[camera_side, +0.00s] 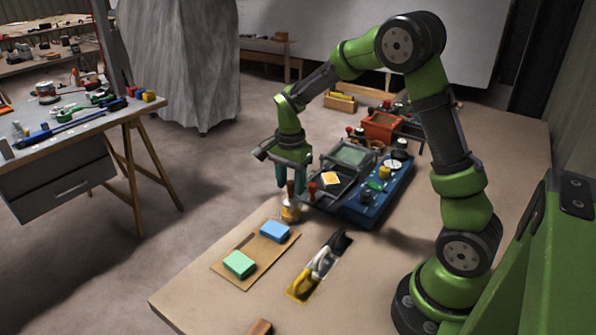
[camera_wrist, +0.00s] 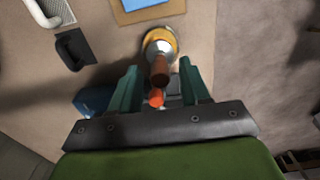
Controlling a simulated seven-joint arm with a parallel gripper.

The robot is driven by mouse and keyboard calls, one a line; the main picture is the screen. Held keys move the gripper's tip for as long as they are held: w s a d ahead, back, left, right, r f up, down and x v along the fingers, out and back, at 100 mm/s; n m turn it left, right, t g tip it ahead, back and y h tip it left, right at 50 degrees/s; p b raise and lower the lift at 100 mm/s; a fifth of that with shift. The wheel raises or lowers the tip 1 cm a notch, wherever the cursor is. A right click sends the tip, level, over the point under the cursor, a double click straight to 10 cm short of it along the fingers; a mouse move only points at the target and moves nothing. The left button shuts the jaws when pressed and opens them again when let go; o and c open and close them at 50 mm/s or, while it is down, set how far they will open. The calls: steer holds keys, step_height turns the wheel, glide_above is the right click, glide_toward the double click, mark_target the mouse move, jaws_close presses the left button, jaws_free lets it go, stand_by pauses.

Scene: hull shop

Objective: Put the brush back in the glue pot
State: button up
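The glue pot (camera_side: 290,213) is a small amber jar near the left edge of the bench; it also shows at the top of the wrist view (camera_wrist: 160,40). The brush (camera_side: 291,190) stands upright with its lower end in the pot. Its brown handle points up toward the wrist camera (camera_wrist: 160,70). My gripper (camera_side: 291,181) is right above the pot, pointing down. In the wrist view its teal fingers (camera_wrist: 158,66) are apart, one on each side of the handle, with a gap showing on both sides. The bristles are hidden in the pot.
A red-knobbed tool (camera_side: 312,190) stands close right of the brush, beside a blue tray (camera_side: 378,208) holding small items. In front lie a brown board (camera_side: 257,257) with blue and green blocks, and a dark and yellow tool (camera_side: 318,264).

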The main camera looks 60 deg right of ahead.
steer(key=shift+r, duration=0.1)
step_height(320, 180, up, 12)
steer(key=s+a+r+n+t+y, duration=0.1)
steer(key=s+a+n+t, duration=0.2)
steer(key=s+a+n, duration=0.3)
steer(key=s+a+r+n+t+y, duration=0.1)
steer(key=s+a+n+t, duration=0.3)
steer(key=s+n, duration=0.4)
steer(key=s+a+r, duration=0.1)
steer(key=s, duration=0.2)
steer(key=shift+a+r, duration=0.25)
steer(key=shift+a, duration=0.15)
stand_by(0.5)
